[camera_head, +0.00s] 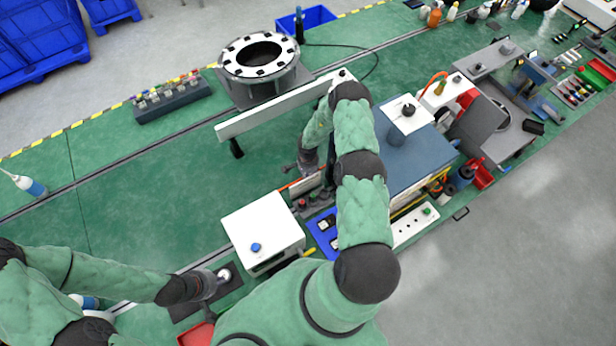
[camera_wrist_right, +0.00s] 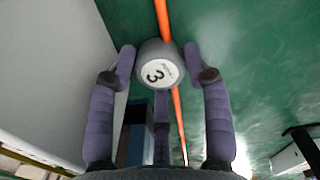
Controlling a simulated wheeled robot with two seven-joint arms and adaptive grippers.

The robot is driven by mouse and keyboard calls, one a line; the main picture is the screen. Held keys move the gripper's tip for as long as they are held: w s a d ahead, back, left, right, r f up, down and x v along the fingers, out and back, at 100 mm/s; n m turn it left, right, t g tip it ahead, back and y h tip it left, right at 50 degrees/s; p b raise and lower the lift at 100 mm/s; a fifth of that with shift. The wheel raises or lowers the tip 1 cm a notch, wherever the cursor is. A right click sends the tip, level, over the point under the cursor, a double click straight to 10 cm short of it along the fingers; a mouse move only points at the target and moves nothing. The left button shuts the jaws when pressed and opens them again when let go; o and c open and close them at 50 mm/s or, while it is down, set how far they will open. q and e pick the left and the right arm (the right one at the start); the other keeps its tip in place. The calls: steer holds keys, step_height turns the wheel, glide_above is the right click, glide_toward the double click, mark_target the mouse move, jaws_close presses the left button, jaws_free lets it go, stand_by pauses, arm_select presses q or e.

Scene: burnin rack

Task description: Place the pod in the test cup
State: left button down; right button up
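In the right wrist view a grey pod (camera_wrist_right: 160,65), with a white label reading "3", sits between the purple-grey fingers of my right gripper (camera_wrist_right: 160,60). The fingertips close in on its sides. In the head view my right gripper (camera_head: 305,162) hangs near the white beam, partly hidden by my arm; the pod is not clear there. My left gripper (camera_head: 212,281) is low over a dark plate at lower left, by a small round piece with a whitish top (camera_head: 224,273). Whether it grips this piece is unclear. I cannot pick out the test cup with certainty.
A white box with a blue knob (camera_head: 270,228) and a blue tray (camera_head: 318,222) stand near my right arm. A white beam (camera_head: 270,110) and a flanged ring (camera_head: 259,58) lie beyond. An orange cable (camera_wrist_right: 179,120) runs behind the pod. Green floor at left is mostly clear.

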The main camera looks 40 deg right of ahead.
steer(key=c, duration=0.5)
steer(key=shift+r, duration=0.1)
step_height(320, 180, up, 18)
steer(key=shift+f, duration=0.1)
stand_by(0.5)
